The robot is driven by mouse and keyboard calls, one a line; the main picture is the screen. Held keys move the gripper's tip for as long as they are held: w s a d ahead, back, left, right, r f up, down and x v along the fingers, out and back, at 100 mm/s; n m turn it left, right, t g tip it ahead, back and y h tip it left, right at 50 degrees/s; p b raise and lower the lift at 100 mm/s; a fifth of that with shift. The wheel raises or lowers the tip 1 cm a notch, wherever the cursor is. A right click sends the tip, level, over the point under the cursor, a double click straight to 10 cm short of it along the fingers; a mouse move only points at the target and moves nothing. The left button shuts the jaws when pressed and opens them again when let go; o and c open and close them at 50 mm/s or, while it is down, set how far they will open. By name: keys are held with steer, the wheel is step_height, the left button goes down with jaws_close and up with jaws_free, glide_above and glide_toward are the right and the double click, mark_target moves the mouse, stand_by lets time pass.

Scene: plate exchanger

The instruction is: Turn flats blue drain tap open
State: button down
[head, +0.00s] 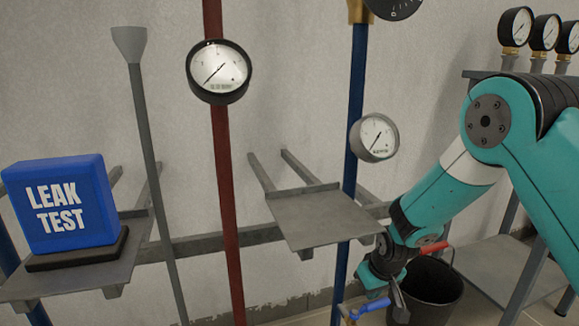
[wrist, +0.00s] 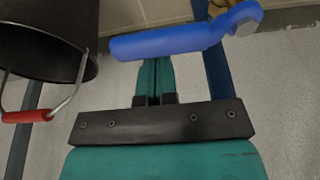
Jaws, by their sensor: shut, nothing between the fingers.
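The blue tap lever (wrist: 170,43) lies roughly level across the top of the wrist view, with its hub at the right by a blue pipe (wrist: 219,75). My gripper (wrist: 153,62) is shut and empty, its fingertips close to the lever's handle; I cannot tell whether they touch. In the head view the blue lever (head: 371,307) shows small at the bottom, at the foot of the blue pipe (head: 355,110).
A black bucket (head: 433,290) with a red grip stands right of my gripper, and it also shows in the wrist view (wrist: 45,35). A grey shelf (head: 320,217) is above and left. A red pipe (head: 222,170) and a blue LEAK TEST box (head: 62,203) are further left.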

mark_target(381, 302)
steer(key=shift+s, duration=0.1)
steer(key=shift+s+d+p, duration=0.3)
steer(key=shift+s+p, duration=0.05)
steer(key=shift+s, duration=0.6)
steer(key=shift+s+d+p, duration=0.3)
steer(key=shift+s+d, duration=0.05)
steer(key=shift+s, duration=0.5)
steer(key=shift+s+d+p, duration=0.15)
steer(key=shift+s+p, duration=0.15)
steer(key=shift+s, duration=0.6)
